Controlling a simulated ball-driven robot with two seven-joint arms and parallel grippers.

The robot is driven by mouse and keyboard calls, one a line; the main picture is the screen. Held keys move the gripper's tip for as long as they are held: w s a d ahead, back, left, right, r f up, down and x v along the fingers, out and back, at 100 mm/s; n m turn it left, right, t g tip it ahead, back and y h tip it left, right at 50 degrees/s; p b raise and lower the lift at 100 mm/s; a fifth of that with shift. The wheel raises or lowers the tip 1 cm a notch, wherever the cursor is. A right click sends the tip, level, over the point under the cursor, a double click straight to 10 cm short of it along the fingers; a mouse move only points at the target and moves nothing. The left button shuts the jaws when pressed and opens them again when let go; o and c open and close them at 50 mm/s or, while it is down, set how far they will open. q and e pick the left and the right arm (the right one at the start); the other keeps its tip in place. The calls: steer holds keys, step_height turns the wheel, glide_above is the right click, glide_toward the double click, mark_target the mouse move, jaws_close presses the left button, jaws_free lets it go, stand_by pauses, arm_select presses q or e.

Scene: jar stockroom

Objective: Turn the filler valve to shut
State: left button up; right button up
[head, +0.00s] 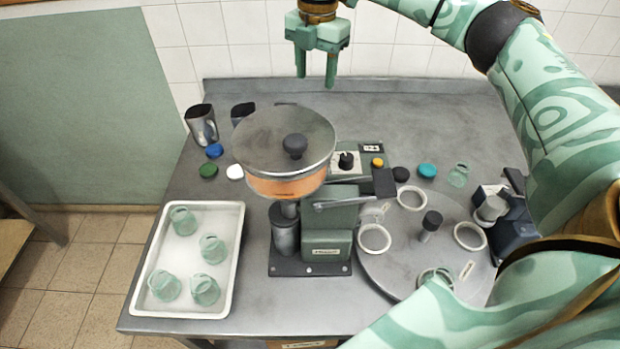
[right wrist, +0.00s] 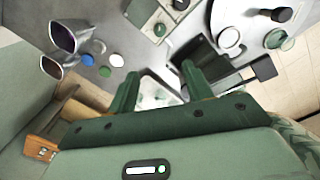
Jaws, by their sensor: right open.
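The filler (head: 327,222) is a green machine on a dark base, with a round hopper (head: 270,185) of orange contents under a grey lid with a black knob. A flat grey lever (head: 340,203) runs right across the top of its body toward a black block (head: 384,182); I take it for the valve handle but cannot be sure. The valve outlet is not clearly visible. My right gripper (head: 316,80) is open and empty, above and behind the filler, apart from it. Its fingers also show in the right wrist view (right wrist: 160,88). My left gripper is not in view.
A white tray (head: 141,300) with several green glass jars stands at left. A turntable (head: 385,262) with white rings is at right. A control box (head: 346,160) sits behind the filler. Metal cups (head: 202,125) and coloured lids (head: 209,171) stand back left.

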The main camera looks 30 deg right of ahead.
steer(key=f+b, duration=0.2)
steer(key=f, duration=0.6)
steer(key=f+b, duration=0.3)
steer(key=f, duration=0.5)
steer(key=w+f+b, duration=0.1)
steer(key=f+b, duration=0.2)
steer(key=f, duration=0.5)
steer(key=shift+f, duration=0.3)
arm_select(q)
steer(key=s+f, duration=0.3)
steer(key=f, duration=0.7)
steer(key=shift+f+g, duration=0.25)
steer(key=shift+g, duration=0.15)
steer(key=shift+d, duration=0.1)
arm_select(e)
steer(key=shift+c, duration=0.2)
steer(key=c, duration=0.9)
